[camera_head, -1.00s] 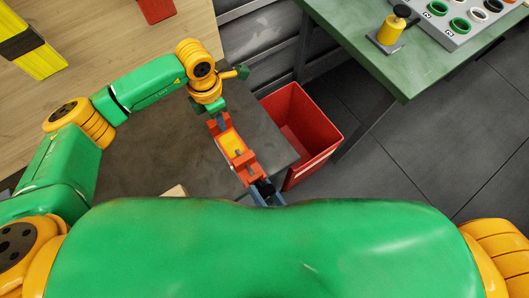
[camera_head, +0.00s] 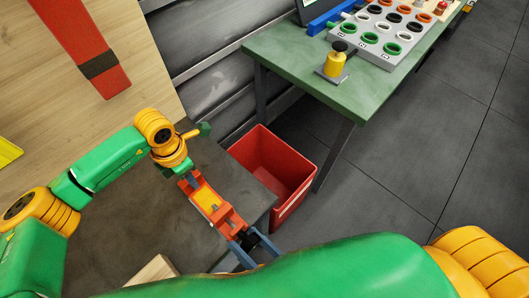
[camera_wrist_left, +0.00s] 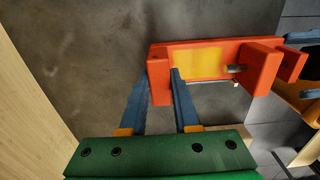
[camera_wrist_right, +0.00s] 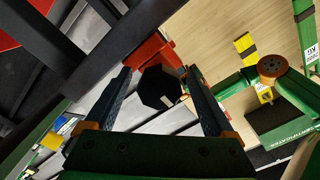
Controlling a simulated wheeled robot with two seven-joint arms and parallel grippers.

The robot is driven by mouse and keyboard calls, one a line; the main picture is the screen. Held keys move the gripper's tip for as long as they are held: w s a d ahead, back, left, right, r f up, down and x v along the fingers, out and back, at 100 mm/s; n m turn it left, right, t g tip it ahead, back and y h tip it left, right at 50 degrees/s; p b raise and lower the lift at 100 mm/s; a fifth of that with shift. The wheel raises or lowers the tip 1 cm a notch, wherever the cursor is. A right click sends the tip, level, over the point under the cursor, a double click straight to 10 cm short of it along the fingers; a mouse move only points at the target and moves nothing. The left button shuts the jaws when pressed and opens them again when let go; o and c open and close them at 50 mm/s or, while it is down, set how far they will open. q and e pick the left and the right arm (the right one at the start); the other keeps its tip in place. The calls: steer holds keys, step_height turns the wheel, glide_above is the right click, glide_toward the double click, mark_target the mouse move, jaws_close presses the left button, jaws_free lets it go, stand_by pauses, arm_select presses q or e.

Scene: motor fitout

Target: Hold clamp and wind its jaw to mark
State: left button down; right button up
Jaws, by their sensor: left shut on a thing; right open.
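The clamp is a red-orange body (camera_head: 228,214) with a yellow panel (camera_head: 207,199), held above the dark grey bench top. My left gripper (camera_wrist_left: 160,78) is shut on its end jaw, one finger on each side; the head view shows this grip at the clamp's upper left end. A black hexagonal knob (camera_wrist_right: 160,87) at the other end lies between the spread fingers of my right gripper (camera_wrist_right: 157,72), which is open, with gaps on both sides. A short metal screw (camera_wrist_left: 236,68) shows beside the yellow panel. I cannot make out a separate mark line.
The dark grey bench top (camera_head: 130,248) lies below, with a wooden block (camera_head: 155,271) near its front. A red bin (camera_head: 272,165) stands beyond the bench's right edge. A green table (camera_head: 345,95) holds a yellow cylinder on a plate (camera_head: 333,66) and a tray of rings (camera_head: 385,42).

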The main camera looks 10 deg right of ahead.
arm_select(q)
steer(key=c, duration=0.6)
jaws_free()
steer(key=shift+o, duration=0.2)
arm_select(e)
steer(key=v, duration=1.2)
arm_select(q)
step_height(320, 180, up, 12)
